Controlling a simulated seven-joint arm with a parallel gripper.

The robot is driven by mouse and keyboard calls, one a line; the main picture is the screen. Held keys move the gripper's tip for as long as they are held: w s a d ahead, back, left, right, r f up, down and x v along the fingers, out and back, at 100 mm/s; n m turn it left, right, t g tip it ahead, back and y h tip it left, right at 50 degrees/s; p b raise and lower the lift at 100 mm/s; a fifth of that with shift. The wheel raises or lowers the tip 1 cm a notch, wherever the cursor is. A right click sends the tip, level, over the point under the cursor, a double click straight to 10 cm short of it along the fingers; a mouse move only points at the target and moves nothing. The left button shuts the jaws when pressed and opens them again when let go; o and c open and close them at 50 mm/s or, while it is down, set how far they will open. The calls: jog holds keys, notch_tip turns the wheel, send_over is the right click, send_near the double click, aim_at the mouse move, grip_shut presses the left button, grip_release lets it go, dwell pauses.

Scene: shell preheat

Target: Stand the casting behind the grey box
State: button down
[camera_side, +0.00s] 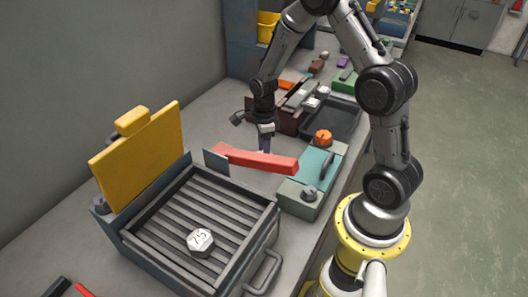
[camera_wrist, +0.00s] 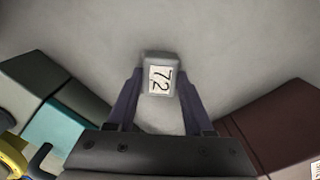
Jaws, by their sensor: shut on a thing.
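My gripper (camera_wrist: 159,98) is shut on a small grey casting (camera_wrist: 159,60) with a white label reading 72. In the side view my gripper (camera_side: 265,147) points down behind a long red bar, which hides the casting and whether it touches the bench. A grey slatted box (camera_side: 262,238) with a raised yellow lid stands in front. A grey-green box (camera_side: 298,205) with a teal top stands to its right. Which one is the grey box, I cannot tell. Another grey casting (camera_side: 200,241), marked 75, lies on the slats.
An orange knob (camera_side: 323,137), a black tray (camera_side: 333,122) and a dark red box (camera_side: 288,121) stand at the right. Bare bench (camera_side: 205,127) shows left of my gripper, towards the wall.

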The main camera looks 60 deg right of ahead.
jog(key=shift+f, duration=0.3)
jog(key=shift+f, duration=0.1)
jog(key=shift+c, duration=1.4)
grip_release()
notch_tip(320, 180, up, 11)
jog(key=s+a+r+n+t, duration=0.3)
jog(key=s+a+r+n, duration=0.4)
jog(key=r+n, duration=0.45)
jog(key=s+a+r+n+t, duration=0.1)
jog(key=s+a+n, duration=0.1)
jog(key=s+n, duration=0.3)
jog(key=s+a+r+n+t, duration=0.1)
jog(key=s+a+n, duration=0.1)
jog(key=s+n, duration=0.4)
jog(key=n, duration=0.4)
jog(key=shift+s+a+r+t, duration=0.25)
jog(key=shift+s+t, duration=0.05)
